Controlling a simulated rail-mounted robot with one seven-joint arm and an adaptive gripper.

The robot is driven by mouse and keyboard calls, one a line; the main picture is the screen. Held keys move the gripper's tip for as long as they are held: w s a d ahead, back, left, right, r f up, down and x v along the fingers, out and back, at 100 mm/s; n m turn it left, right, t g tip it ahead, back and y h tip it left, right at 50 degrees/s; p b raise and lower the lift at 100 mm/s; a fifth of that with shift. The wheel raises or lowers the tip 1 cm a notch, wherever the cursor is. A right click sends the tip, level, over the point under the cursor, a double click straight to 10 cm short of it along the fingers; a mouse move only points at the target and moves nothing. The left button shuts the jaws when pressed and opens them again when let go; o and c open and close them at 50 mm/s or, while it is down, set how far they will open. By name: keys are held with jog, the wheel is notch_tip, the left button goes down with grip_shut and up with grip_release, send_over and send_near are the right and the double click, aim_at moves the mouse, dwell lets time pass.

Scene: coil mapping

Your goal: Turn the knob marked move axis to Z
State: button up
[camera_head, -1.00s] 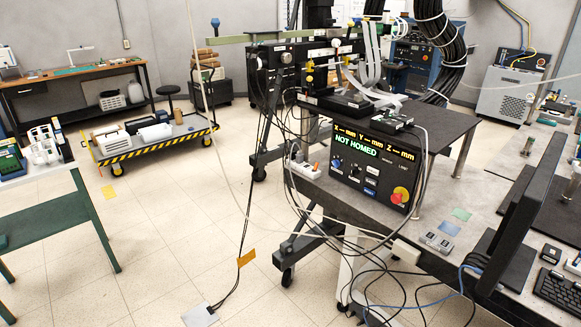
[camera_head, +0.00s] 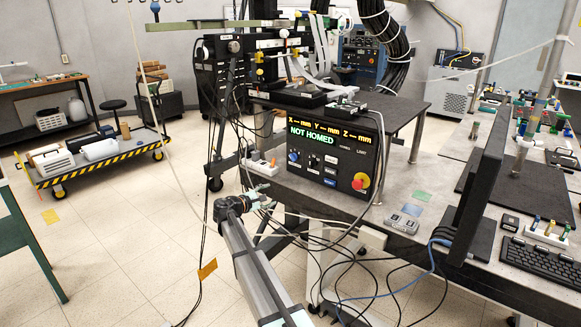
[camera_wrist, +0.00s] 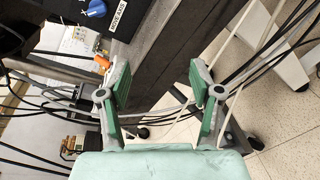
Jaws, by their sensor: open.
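A black control panel (camera_head: 340,175) stands on the bench in the head view, its lit display (camera_head: 318,130) reading "NOT HOMED". A blue knob (camera_head: 294,156) is at the panel's left, with a dark knob (camera_head: 312,160) to its right. In the head view my gripper (camera_head: 264,194) is below and left of the panel.
A red and yellow button (camera_head: 361,181) is at the panel's lower right. Cables hang before the panel and bench edge, near my gripper. A monitor (camera_head: 478,180) stands at the right.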

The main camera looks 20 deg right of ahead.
jog(key=w+r+n+t+h, duration=0.15)
jog(key=w+r, duration=0.25)
jog(key=r, duration=0.4)
jog(key=p, duration=0.2)
send_near(292, 158)
jog(key=shift+n+h, duration=0.25)
jog(key=shift+n, duration=0.1)
jog(key=x, duration=0.9)
jog(key=shift+w+d+f, duration=0.15)
jog(key=shift+w+d, duration=0.05)
jog(key=shift+w, duration=0.05)
jog(key=c, duration=1.1)
